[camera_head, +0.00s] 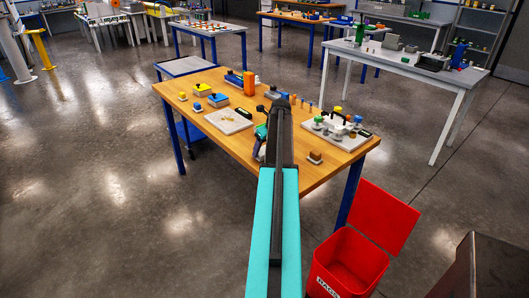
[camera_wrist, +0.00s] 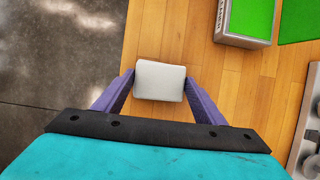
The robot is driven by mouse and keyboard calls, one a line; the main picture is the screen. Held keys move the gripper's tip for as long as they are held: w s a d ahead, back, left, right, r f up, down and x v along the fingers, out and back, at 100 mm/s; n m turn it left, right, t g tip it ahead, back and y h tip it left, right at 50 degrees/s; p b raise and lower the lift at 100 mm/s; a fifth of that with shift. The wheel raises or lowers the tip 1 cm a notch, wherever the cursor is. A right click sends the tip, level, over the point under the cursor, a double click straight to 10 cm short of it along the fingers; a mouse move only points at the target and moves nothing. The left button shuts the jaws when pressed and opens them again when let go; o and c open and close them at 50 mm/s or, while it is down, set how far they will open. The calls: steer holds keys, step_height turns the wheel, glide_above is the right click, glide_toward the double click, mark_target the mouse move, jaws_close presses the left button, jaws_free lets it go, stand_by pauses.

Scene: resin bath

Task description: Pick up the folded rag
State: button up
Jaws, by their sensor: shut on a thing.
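The folded rag (camera_wrist: 160,80) is a small pale grey, rounded block in the wrist view. It lies between the two purple fingers of my gripper (camera_wrist: 159,87), which touch its left and right sides. My gripper is shut on it, over the wooden table (camera_wrist: 160,35) near its left edge in that view. I cannot tell whether the rag touches the tabletop or is lifted. In the head view my gripper (camera_head: 262,140) is at the near edge of the wooden table (camera_head: 225,128), partly behind my arm, and I cannot make out the rag there.
A red lidded bin (camera_head: 350,265) stands on the floor at the lower right. Floor at left is clear.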

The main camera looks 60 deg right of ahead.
mark_target(264, 151)
step_height(264, 151, up, 9)
steer(key=b, duration=0.1)
steer(key=shift+f+b, duration=0.2)
steer(key=shift+b, duration=0.2)
stand_by(0.4)
steer(key=o, duration=0.4)
steer(key=shift+c, duration=1.5)
steer(key=w+a+f+n+g+y, duration=0.15)
steer(key=w+a+f+n, duration=0.35)
steer(key=a, duration=0.6)
steer(key=w+a+f+n+y, duration=0.2)
steer(key=w+a+n, duration=0.2)
steer(key=w+a, duration=0.55)
steer(key=w+a+f+n+y, duration=0.25)
steer(key=a+f+n, duration=0.2)
steer(key=a, duration=0.95)
steer(key=s+a+f+n+g, duration=0.1)
steer(key=a+n, duration=0.7)
steer(key=a, duration=0.9)
steer(key=s+a+f+n+g+h, duration=0.1)
steer(key=a+f+n+g, duration=0.3)
steer(key=a, duration=1.3)
step_height(264, 151, down, 2)
steer(key=n, duration=0.4)
steer(key=shift+a+f+g, duration=0.2)
steer(key=shift+a+g, duration=0.15)
